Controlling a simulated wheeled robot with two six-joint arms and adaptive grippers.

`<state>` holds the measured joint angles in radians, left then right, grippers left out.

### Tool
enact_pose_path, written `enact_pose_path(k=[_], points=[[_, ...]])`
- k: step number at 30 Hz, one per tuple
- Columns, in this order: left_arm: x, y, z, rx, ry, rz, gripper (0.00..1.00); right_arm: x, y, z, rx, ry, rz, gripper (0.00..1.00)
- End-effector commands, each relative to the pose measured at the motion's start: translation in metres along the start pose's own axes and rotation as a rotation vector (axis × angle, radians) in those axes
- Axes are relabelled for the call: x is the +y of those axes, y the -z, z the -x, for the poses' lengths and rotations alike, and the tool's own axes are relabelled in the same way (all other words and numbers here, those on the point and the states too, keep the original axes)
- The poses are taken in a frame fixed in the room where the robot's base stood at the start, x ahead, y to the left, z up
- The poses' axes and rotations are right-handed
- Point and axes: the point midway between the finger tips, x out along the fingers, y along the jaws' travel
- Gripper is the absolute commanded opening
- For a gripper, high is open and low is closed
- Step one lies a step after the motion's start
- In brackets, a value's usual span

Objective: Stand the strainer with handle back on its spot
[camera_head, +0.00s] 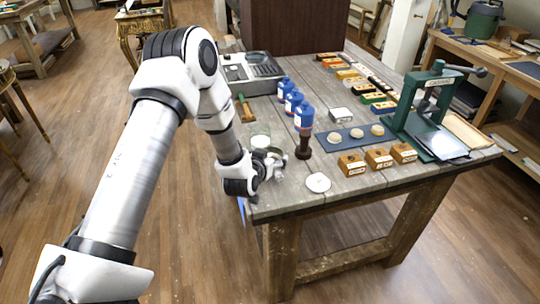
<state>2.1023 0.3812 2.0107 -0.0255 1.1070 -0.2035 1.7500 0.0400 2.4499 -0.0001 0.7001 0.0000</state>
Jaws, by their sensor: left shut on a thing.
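My left gripper (266,164) is low over the near left corner of the workbench, its arm coming in from the left. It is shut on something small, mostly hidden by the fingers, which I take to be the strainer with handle. A pale, see-through cup shape (260,136) shows just behind the gripper; I cannot tell whether it is part of the held thing. A flat white disc (318,183) lies bare on the bench to the right of the gripper. My right gripper is out of view.
On the workbench (272,207), a dark brown turned piece (303,146) stands right of the gripper, with blue bottles (293,101) behind. Wooden blocks (378,158), a blue mat (343,143) and a green press (425,115) are farther right. The bench's near edge is close below the gripper.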

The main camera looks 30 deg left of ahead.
Motion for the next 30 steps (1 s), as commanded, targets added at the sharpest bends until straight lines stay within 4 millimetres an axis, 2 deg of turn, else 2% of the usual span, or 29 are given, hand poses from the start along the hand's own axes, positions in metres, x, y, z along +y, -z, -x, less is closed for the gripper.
enact_pose_path(k=[4,5,6,15,18,20,23,30], points=[[0.0,-0.004,-0.002,0.0,0.0,0.0,0.4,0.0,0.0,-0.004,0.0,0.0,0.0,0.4],[0.0,-0.003,-0.001,0.0,0.0,0.0,0.88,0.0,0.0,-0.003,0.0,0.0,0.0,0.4],[0.0,-0.003,-0.001,0.0,0.0,0.0,1.0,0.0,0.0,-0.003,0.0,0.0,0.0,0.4],[0.0,-0.003,-0.001,0.0,0.0,0.0,1.0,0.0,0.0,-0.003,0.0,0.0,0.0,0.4],[0.0,0.003,0.002,0.0,0.0,0.0,1.0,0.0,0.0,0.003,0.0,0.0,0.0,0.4],[0.0,0.0,0.007,0.0,0.0,0.002,1.0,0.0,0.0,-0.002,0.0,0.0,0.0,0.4],[0.0,-0.001,0.026,-0.001,0.0,0.003,1.0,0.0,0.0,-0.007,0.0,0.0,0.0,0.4],[0.0,-0.002,0.088,-0.001,0.0,0.004,1.0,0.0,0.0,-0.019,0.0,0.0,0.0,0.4]])
